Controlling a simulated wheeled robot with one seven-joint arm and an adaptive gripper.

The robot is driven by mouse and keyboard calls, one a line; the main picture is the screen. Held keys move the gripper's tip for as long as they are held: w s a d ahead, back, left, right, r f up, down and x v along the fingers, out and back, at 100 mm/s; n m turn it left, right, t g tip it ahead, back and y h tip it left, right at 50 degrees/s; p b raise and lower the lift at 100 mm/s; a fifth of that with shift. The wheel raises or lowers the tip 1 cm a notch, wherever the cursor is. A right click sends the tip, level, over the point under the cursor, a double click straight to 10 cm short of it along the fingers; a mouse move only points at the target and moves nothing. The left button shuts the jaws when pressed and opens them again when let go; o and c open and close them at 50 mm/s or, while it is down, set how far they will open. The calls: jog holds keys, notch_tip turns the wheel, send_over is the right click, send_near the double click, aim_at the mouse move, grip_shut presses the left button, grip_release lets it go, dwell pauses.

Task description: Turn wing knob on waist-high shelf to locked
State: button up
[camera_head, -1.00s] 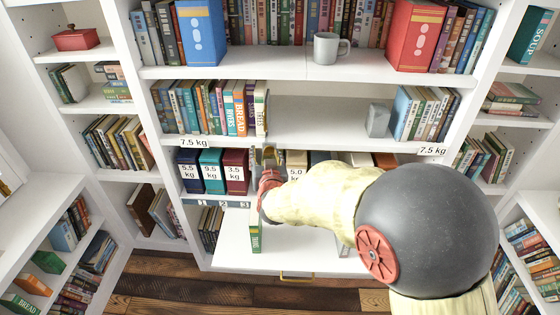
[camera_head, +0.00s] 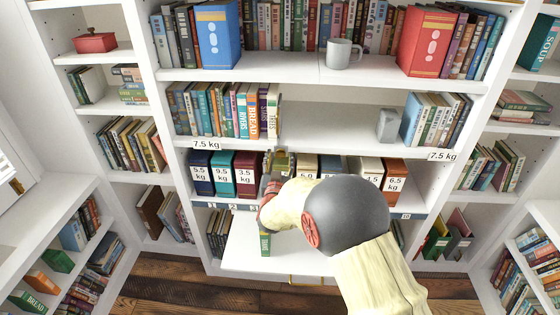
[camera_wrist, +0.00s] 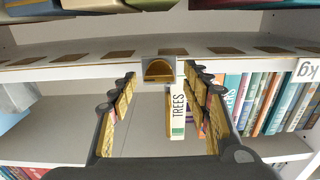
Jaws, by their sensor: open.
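In the wrist view, a brass half-round piece (camera_wrist: 158,70) in a pale grey square mount sits on the shelf's front edge (camera_wrist: 60,73). It looks like the wing knob, but its turn position cannot be read. My gripper (camera_wrist: 160,76) is open, with one finger on each side of the mount; I cannot tell whether they touch it. In the head view my gripper (camera_head: 278,156) is at the shelf edge below the upright books, right of the 3.5 kg box. The arm and gripper hide the knob there.
Weight-marked boxes, including a dark red one (camera_head: 247,174), stand on both sides of my gripper. Upright books (camera_head: 255,110) fill the left of the shelf above.

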jog(key=shift+w, duration=0.25)
jog(key=shift+c, duration=0.5)
jog(key=c, duration=1.1)
